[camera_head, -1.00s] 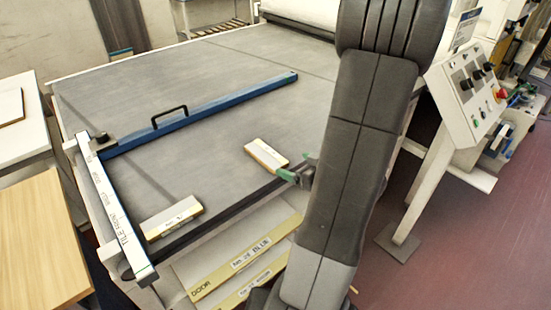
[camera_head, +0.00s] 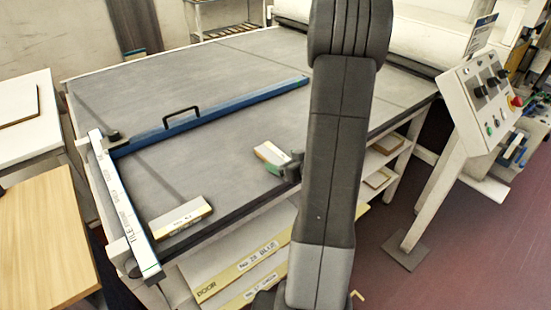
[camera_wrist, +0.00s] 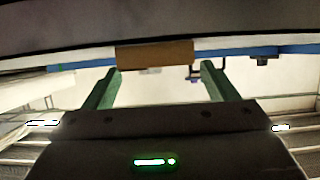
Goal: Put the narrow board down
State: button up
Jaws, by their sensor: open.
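The narrow board (camera_head: 270,152), a short pale piece with a yellowish edge, lies on the grey table top (camera_head: 240,115) near its front edge. My gripper (camera_head: 284,166) is at its near end, partly hidden by my arm. In the wrist view the brown edge of the board (camera_wrist: 155,54) sits just beyond and between the green fingertips of my open gripper (camera_wrist: 160,68). I see no finger closed on it; whether a finger touches it I cannot tell.
A second labelled board (camera_head: 180,218) lies at the table's front left. A blue bar with a black handle (camera_head: 210,118) crosses the table behind, joining a white rail (camera_head: 122,205) at left. Labelled boards (camera_head: 240,270) lie below the table. A control panel (camera_head: 483,98) stands right.

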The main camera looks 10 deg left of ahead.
aim_at(274, 156)
jog(key=shift+x, duration=1.75)
jog(key=c, duration=1.2)
jog(key=shift+o, duration=0.2)
jog(key=shift+r, duration=0.15)
